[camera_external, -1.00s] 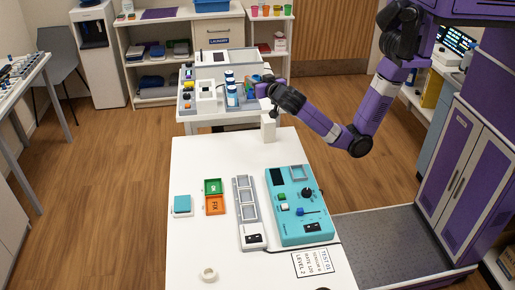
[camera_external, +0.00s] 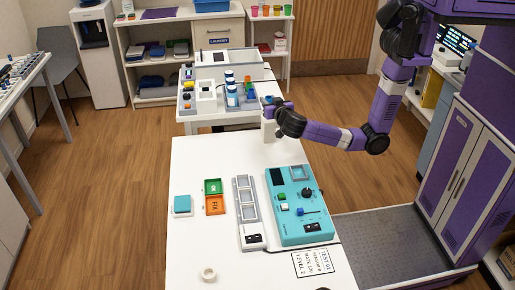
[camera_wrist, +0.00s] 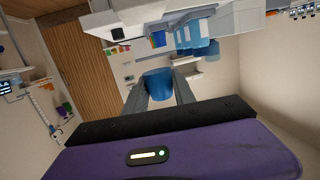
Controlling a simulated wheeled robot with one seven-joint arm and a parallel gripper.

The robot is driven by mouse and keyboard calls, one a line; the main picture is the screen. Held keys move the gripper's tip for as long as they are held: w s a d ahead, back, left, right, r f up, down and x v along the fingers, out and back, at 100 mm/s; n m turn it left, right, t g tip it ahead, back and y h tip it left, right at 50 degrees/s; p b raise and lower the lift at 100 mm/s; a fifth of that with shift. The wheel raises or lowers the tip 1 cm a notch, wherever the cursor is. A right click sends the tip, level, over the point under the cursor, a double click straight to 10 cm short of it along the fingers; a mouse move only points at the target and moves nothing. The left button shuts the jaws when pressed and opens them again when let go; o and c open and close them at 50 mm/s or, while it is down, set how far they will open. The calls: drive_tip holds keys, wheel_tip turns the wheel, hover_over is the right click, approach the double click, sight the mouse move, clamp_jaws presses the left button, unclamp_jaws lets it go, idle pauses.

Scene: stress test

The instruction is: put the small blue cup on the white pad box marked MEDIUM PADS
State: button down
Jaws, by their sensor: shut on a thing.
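The small blue cup (camera_wrist: 158,84) is between the two dark fingers of my gripper (camera_wrist: 160,92) in the wrist view. The fingers are shut on it from both sides. In the external view my gripper (camera_external: 270,104) is at the far end of the near white table, and the cup there is too small and covered to make out clearly. A plain white upright box (camera_external: 269,133) stands at that table's far edge, just below my gripper. I cannot read any marking on it, so I cannot tell if it is the MEDIUM PADS box.
The near table (camera_external: 205,258) carries a teal device (camera_external: 300,217), a grey slotted strip (camera_external: 248,210), green (camera_external: 212,187) and orange (camera_external: 215,205) trays and a tape roll (camera_external: 208,274). Behind it, a crowded table holds blue-and-white bottles (camera_external: 232,98).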

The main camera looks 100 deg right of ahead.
drive_tip(key=shift+f, duration=3.05)
drive_tip(key=shift+f, duration=0.15)
drive_tip(key=c, duration=1)
unclamp_jaws()
drive_tip(key=shift+c, duration=0.2)
drive_tip(key=shift+r, duration=0.25)
drive_tip(key=b+v, duration=0.2)
drive_tip(key=v, duration=1)
drive_tip(key=shift+f, duration=0.1)
